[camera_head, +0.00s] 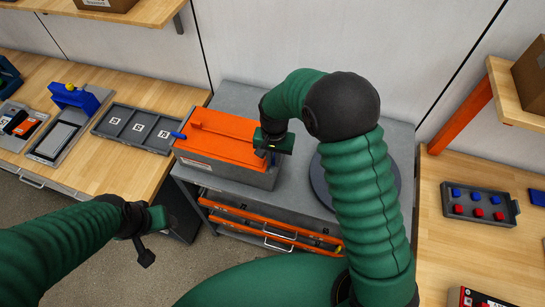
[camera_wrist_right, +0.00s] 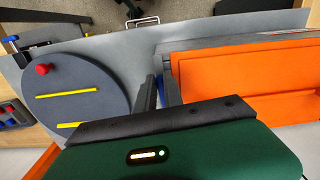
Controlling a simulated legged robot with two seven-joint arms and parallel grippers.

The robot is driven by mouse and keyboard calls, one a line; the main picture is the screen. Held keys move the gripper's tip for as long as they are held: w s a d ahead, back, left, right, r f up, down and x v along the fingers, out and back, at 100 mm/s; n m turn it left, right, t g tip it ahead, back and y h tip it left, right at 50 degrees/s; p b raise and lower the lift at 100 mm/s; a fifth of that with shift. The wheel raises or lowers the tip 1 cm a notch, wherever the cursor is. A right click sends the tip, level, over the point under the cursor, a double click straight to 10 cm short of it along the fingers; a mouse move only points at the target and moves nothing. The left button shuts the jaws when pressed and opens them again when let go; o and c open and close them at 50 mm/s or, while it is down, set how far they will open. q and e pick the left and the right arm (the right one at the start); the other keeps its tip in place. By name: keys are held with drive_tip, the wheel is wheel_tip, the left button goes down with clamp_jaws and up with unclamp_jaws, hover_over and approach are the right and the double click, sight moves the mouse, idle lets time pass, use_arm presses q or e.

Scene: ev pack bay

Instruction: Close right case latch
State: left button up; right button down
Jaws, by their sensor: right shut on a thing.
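The grey case with an orange lid (camera_head: 225,140) stands on a grey workbench, its lid down. A blue latch (camera_head: 178,135) sticks out at its left end. My right gripper (camera_head: 273,158) is at the case's right end. In the right wrist view its two dark fingers (camera_wrist_right: 160,92) are close together beside the orange lid (camera_wrist_right: 245,80), with a sliver of blue between them. They are shut on the right latch, which is mostly hidden by the fingers and the arm. My left gripper (camera_head: 146,252) hangs low at the left, away from the case; its finger opening is unclear.
A dark round turntable (camera_wrist_right: 75,95) with yellow strips and a red knob lies beside the case. Orange-fronted drawers (camera_head: 270,230) are under the bench. A wooden table (camera_head: 130,165) with trays is at the left. Another at the right holds a button tray (camera_head: 480,205).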

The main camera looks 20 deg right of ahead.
drive_tip(key=shift+w+a+r, duration=0.1)
drive_tip(key=shift+w, duration=0.2)
drive_tip(key=shift+d, duration=0.45)
drive_tip(key=shift+a+n, duration=0.25)
drive_tip(key=shift+n, duration=0.75)
drive_tip(key=n, duration=0.3)
drive_tip(key=shift+d+n, duration=0.15)
drive_tip(key=shift+n, duration=0.15)
drive_tip(key=n, duration=0.2)
drive_tip(key=shift+n, duration=0.3)
drive_tip(key=n, duration=0.4)
drive_tip(key=shift+n+p, duration=0.3)
use_arm(q)
drive_tip(key=shift+d+r+p, duration=0.35)
drive_tip(key=shift+r+p, duration=0.05)
drive_tip(key=shift+r, duration=0.4)
use_arm(e)
drive_tip(key=shift+n, duration=2.1)
